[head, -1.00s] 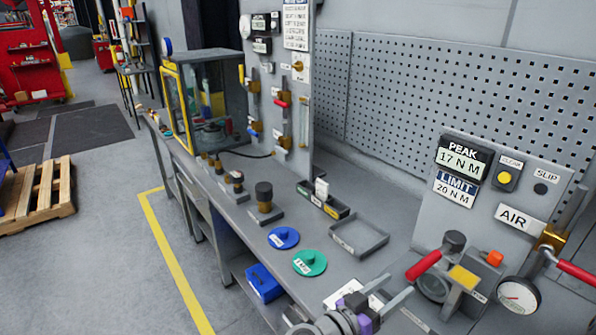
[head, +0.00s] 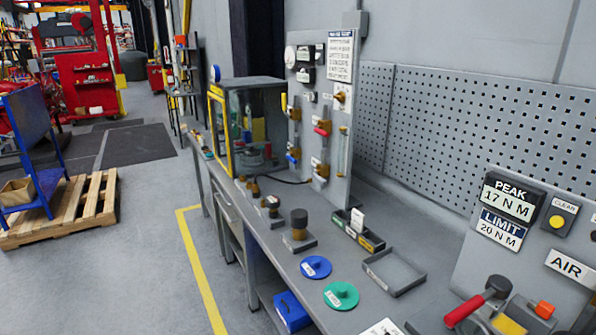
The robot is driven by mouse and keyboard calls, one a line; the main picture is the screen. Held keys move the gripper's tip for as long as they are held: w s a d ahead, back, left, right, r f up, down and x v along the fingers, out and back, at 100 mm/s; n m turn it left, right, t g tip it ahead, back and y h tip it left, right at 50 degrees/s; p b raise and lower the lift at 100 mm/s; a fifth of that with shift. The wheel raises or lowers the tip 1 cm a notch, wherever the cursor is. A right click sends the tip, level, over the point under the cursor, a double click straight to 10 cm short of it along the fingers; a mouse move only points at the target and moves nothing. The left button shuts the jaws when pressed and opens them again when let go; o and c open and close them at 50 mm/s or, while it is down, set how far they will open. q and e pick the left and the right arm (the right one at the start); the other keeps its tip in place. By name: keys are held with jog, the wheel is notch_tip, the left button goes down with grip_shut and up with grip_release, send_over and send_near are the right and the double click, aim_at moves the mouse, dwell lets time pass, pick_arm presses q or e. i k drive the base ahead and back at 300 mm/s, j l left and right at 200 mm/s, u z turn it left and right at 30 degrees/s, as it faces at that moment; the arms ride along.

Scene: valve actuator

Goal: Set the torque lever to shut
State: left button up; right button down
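A lever with a red grip (head: 465,309) and a dark round hub (head: 498,286) stands at the lower right, on a fixture cut by the bottom edge. I cannot read a name on it, so I cannot tell for sure that it is the torque lever. Its red grip points down and left. Behind it, a grey panel carries a display (head: 510,198) reading PEAK 17 N M and a LIMIT 20 N M plate (head: 501,229). Neither of my grippers is in view.
An upright panel (head: 310,85) holds several small valves, one with a red handle (head: 322,130). A blue disc (head: 316,267), a green disc (head: 341,296) and an empty grey tray (head: 394,272) lie on the bench. A yellow button (head: 557,221) and an AIR sign (head: 569,267) are at right.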

aim_at(498, 287)
jog(key=k+l+z, duration=0.1)
jog(key=z, duration=0.3)
jog(key=l+z, duration=0.45)
jog(key=z, duration=0.3)
jog(key=k, duration=0.05)
